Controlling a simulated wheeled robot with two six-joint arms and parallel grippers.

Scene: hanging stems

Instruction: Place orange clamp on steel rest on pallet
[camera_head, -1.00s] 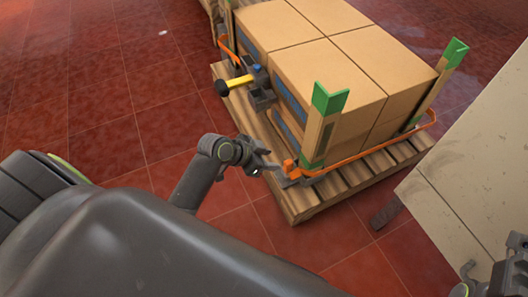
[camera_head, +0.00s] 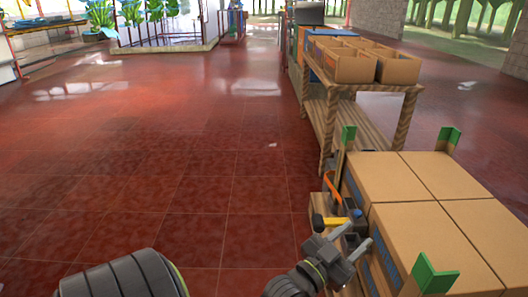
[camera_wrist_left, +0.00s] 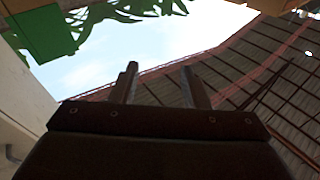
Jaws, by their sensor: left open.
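My left gripper (camera_head: 354,240) is open at the near left side of the carton stack. Its two fingers are apart in the left wrist view (camera_wrist_left: 160,85), with nothing between them. An orange piece (camera_head: 333,188) runs along the far left corner post; I cannot tell whether it is the clamp or a strap. A dark grey bracket (camera_head: 352,218) with a yellow-handled tool (camera_head: 328,221) is just beyond the gripper. I cannot make out the steel rest. A little of the wooden pallet (camera_head: 318,205) shows; its near corner is out of view. My right gripper is not in view.
Cartons (camera_head: 440,235) fill the pallet, with green-capped posts (camera_head: 430,275) at corners. A wooden table (camera_head: 360,88) with open boxes (camera_head: 383,64) stands beyond. Red tiled floor (camera_head: 200,170) to the left is clear. The wrist view shows a roof (camera_wrist_left: 270,65) and sky.

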